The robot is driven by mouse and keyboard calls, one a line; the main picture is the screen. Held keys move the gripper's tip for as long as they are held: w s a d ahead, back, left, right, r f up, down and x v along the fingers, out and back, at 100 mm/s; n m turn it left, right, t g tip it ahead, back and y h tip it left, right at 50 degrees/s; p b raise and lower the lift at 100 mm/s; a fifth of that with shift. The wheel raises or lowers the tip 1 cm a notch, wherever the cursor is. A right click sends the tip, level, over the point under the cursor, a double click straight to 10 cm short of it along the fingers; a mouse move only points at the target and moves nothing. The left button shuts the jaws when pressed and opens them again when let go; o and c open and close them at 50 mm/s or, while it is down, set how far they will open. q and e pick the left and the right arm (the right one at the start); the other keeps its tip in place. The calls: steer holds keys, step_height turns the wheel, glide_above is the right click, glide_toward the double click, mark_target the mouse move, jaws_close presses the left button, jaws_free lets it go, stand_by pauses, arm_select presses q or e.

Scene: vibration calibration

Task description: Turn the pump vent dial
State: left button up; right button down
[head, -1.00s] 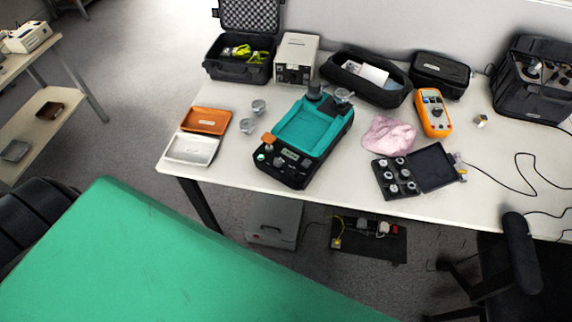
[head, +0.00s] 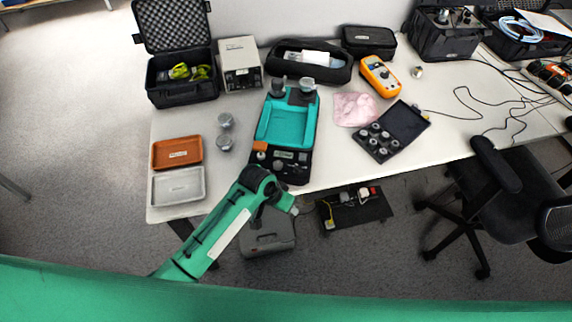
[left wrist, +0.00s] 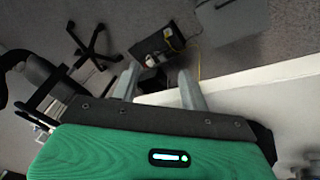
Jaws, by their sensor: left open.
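A teal and black pump-like unit (head: 287,120) stands on the white table, with a small display and several small knobs on its black front panel (head: 283,163). An orange knob (head: 259,146) is at the panel's left corner. I cannot tell which knob is the vent dial. My left arm reaches up from the lower left. My left gripper (head: 294,209) is at the table's front edge, just in front of the unit and apart from it. In the left wrist view its fingers (left wrist: 160,84) are open and empty, facing the floor and table edge. My right gripper is not in view.
An orange tray (head: 177,153) and a white tray (head: 179,186) lie at the left front, with two grey cylinders (head: 225,132) beside them. A black case of weights (head: 390,132) and a pink cloth (head: 354,109) are right of the unit. A chair (head: 500,190) stands at the right.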

arm_select(q)
step_height(320, 180, up, 4)
steer(key=w+d, duration=0.2)
step_height(320, 180, up, 17)
steer(key=m+g+y, duration=0.2)
steer(key=m+y, duration=0.2)
glide_above(298, 166)
step_height(298, 166, down, 12)
steer(key=shift+p, duration=0.85)
steer(key=shift+f, duration=0.7)
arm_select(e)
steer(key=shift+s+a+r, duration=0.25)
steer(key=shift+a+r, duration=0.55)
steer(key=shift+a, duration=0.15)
arm_select(q)
jaws_close()
